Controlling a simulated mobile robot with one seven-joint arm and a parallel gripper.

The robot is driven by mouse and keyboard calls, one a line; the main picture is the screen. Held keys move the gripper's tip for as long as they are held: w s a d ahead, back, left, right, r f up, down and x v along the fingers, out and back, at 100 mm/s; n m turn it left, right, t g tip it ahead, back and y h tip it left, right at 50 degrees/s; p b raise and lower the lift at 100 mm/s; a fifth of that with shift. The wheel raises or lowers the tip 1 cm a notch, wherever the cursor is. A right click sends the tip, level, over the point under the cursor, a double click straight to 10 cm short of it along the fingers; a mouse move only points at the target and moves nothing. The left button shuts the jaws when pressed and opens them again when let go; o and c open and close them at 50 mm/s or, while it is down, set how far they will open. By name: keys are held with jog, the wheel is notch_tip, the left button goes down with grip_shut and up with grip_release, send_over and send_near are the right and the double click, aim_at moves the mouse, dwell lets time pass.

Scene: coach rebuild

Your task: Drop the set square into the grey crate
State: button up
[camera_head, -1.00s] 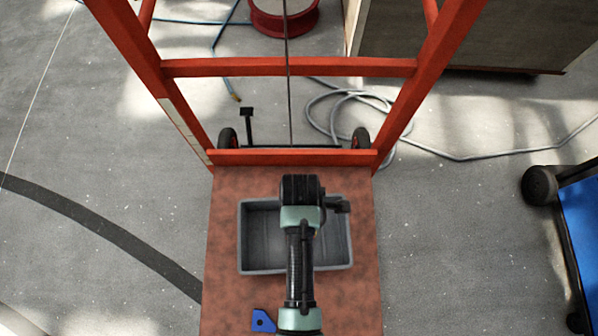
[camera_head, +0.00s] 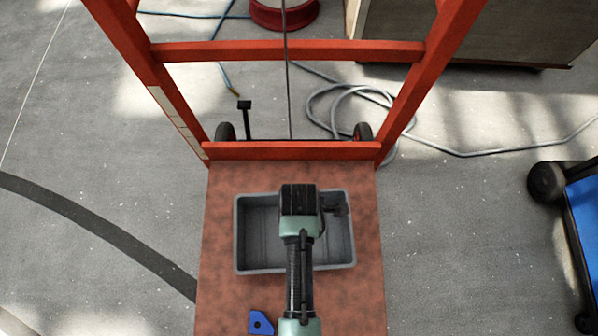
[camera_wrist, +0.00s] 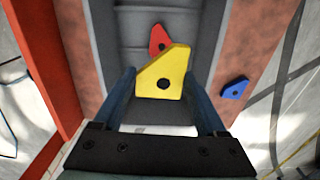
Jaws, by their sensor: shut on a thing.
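My gripper (camera_wrist: 161,78) is shut on a yellow set square (camera_wrist: 168,68), a flat angular piece with a round hole, in the wrist view. The grey crate (camera_head: 257,232) stands on a reddish-brown board, and in the head view my wrist covers its middle and right part. The crate's wall also shows in the wrist view (camera_wrist: 207,38), with the yellow piece in front of the crate's inside. How high the piece is above the crate floor I cannot tell. In the head view my wrist hides the fingers and the yellow piece.
A red piece (camera_wrist: 159,40) shows beyond the yellow one, seemingly in the crate. A blue piece with a hole (camera_head: 261,322) lies on the board (camera_head: 225,295), outside the crate. A red frame (camera_head: 290,151) rises behind the board. A blue-topped cart (camera_head: 585,215) stands at the right.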

jog(key=o, duration=1.4)
notch_tip(320, 180, up, 13)
jog(key=p, duration=0.1)
